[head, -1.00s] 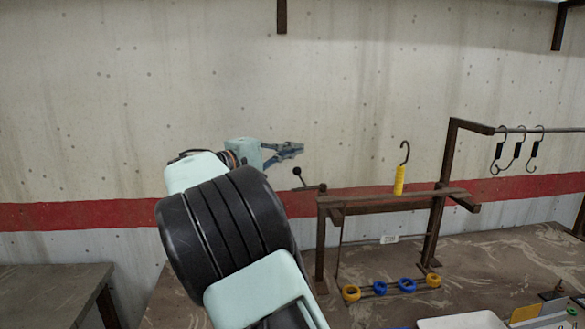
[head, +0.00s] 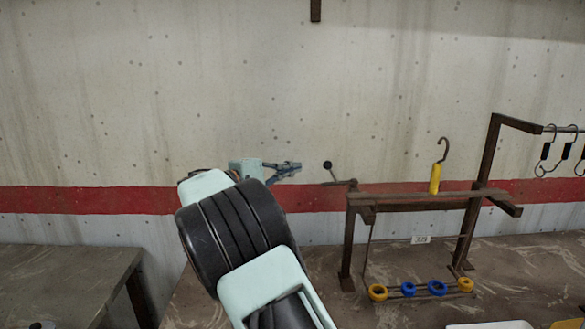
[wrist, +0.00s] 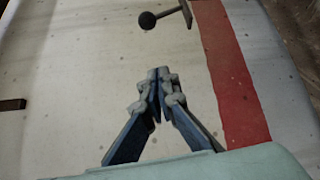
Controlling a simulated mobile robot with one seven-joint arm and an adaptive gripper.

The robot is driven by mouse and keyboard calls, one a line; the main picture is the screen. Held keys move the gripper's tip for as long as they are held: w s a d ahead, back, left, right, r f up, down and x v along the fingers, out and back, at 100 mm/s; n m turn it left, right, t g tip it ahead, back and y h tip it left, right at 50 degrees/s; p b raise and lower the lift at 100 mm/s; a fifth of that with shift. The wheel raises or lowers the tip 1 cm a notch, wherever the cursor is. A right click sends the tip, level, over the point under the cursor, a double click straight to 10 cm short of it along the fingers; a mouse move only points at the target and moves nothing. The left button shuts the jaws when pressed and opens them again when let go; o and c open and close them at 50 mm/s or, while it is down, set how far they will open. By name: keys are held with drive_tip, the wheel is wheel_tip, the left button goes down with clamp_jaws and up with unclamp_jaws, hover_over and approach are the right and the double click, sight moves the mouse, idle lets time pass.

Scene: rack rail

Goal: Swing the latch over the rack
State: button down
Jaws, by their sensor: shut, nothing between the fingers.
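The rack (head: 415,200) is a brown metal frame standing on the bench in the head view. The latch (head: 338,175) is a thin lever with a dark ball knob at the rack's left end. It leans up and to the left, away from the rack. In the wrist view the latch's knob (wrist: 147,20) is near the top, ahead of the fingertips. My gripper (head: 296,168) is shut and empty, to the left of the knob and apart from it. Its blue fingers also meet in the wrist view (wrist: 158,78).
A yellow-handled hook (head: 435,178) stands upright at the rack's top bar. Several blue and yellow rings (head: 408,289) sit low on the rack. Black-handled hooks (head: 545,150) hang from a rail at the right. The wall behind my gripper is bare.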

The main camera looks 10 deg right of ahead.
drive_tip(key=d+p, duration=0.2)
drive_tip(key=d, duration=0.4)
drive_tip(key=shift+w+d+r, duration=0.15)
drive_tip(key=shift+d+r, duration=0.1)
drive_tip(key=shift+d, duration=0.1)
drive_tip(key=shift+f+b, duration=0.15)
drive_tip(key=shift+b, duration=0.15)
